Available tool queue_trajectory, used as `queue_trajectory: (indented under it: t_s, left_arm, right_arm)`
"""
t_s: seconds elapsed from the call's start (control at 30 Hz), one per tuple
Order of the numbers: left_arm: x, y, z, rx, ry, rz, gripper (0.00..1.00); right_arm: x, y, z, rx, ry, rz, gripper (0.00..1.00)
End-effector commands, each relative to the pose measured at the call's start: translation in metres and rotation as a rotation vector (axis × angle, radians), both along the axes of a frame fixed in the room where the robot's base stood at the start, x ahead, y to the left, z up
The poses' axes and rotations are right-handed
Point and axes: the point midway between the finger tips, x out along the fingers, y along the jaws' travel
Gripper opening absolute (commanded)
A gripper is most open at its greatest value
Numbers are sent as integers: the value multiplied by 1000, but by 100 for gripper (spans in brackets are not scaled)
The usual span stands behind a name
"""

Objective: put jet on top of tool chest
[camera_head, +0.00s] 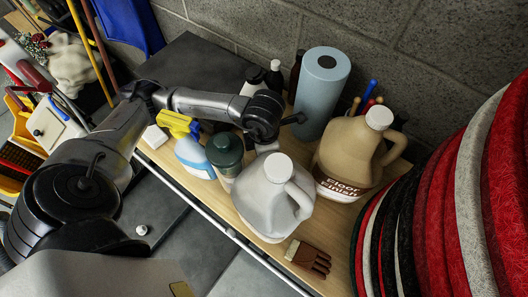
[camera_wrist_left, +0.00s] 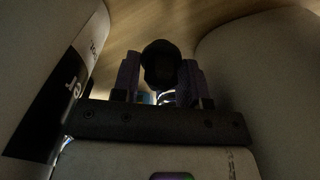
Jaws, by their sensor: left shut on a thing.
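My left gripper (camera_wrist_left: 160,82) is shut on a dark bottle-like thing with a round black top (camera_wrist_left: 161,62), seen between the two fingers in the left wrist view. I cannot read a label on it, so I cannot confirm it is the jet. In the head view my left wrist is above the shelf, behind the grey jug (camera_head: 268,205); its fingertips and the held thing are hidden there. A dark flat-topped box (camera_head: 196,55), which looks like the tool chest, stands at the back left against the wall; its top looks bare. My right gripper is not in view.
Close by stand a tan floor finish jug (camera_head: 350,150), a green-capped bottle (camera_head: 225,150), a yellow-topped spray bottle (camera_head: 190,155) and a blue roll (camera_head: 322,95). Dark-capped bottles (camera_head: 273,77) stand near the wall. Stacked round pads (camera_head: 480,180) fill the right. A brush (camera_head: 308,257) lies in front.

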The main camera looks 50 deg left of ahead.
Motion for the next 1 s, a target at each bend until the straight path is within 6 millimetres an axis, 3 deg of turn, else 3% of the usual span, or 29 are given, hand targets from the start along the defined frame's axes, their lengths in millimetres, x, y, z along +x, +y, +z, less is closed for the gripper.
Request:
queue_trajectory:
  t_s: [0.17, 0.47, 0.87, 0.9, 1.0]
  left_arm:
    - [0, 0, -7, 0, 1, 0, 17]
    - [0, 0, -40, 0, 1, 0, 17]
    - [0, 0, -45, 1, 0, 0, 17]
    - [0, 0, -45, 1, 0, 0, 41]
    - [0, 0, -44, 1, 0, 0, 51]
  right_arm:
    - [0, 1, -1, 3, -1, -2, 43]
    - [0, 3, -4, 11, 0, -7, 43]
    - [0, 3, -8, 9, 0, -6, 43]
    - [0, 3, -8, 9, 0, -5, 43]
    - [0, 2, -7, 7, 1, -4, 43]
